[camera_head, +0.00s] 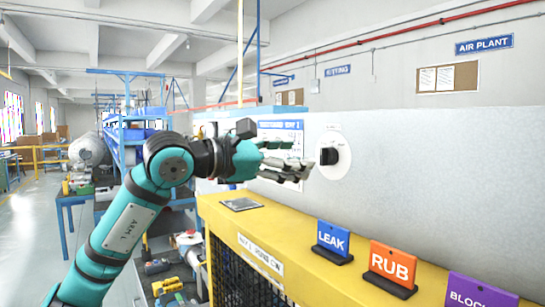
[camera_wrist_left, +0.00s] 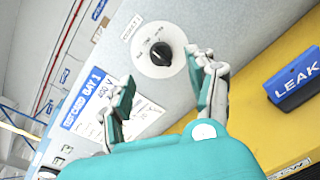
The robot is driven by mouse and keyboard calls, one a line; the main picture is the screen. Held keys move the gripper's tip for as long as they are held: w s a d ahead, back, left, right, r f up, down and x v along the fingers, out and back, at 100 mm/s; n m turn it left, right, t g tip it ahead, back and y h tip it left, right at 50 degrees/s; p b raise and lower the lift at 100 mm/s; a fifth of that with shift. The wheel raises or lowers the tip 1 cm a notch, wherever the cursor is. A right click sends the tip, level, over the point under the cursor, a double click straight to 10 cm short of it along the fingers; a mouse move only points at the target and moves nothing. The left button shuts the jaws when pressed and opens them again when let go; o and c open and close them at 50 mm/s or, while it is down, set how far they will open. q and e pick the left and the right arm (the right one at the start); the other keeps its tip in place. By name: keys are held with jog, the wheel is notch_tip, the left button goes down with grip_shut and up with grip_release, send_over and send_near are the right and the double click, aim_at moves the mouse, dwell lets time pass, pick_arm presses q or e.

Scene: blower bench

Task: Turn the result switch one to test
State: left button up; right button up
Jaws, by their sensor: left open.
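The result switch is a black knob (camera_head: 328,156) on a round white plate (camera_head: 343,143), set in the grey wall panel. In the left wrist view the knob (camera_wrist_left: 160,54) sits on its plate (camera_wrist_left: 170,70) with small markings that I cannot read for certain. My left gripper (camera_head: 303,168) is open and points at the knob from the left in the head view. In the left wrist view its two fingers (camera_wrist_left: 166,85) are spread, with the knob beyond and between them. I see no clear contact. My right gripper is not in view.
A yellow ledge (camera_head: 280,222) below the panel carries a blue LEAK sign (camera_head: 333,240), an orange RUB sign (camera_head: 391,265) and a purple sign (camera_head: 478,292). A small dark plate (camera_head: 241,204) lies on it. A printed sheet (camera_wrist_left: 83,112) is on the panel beside the switch.

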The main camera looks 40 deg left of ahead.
pick_arm(q)
jog(key=shift+v, duration=2.35)
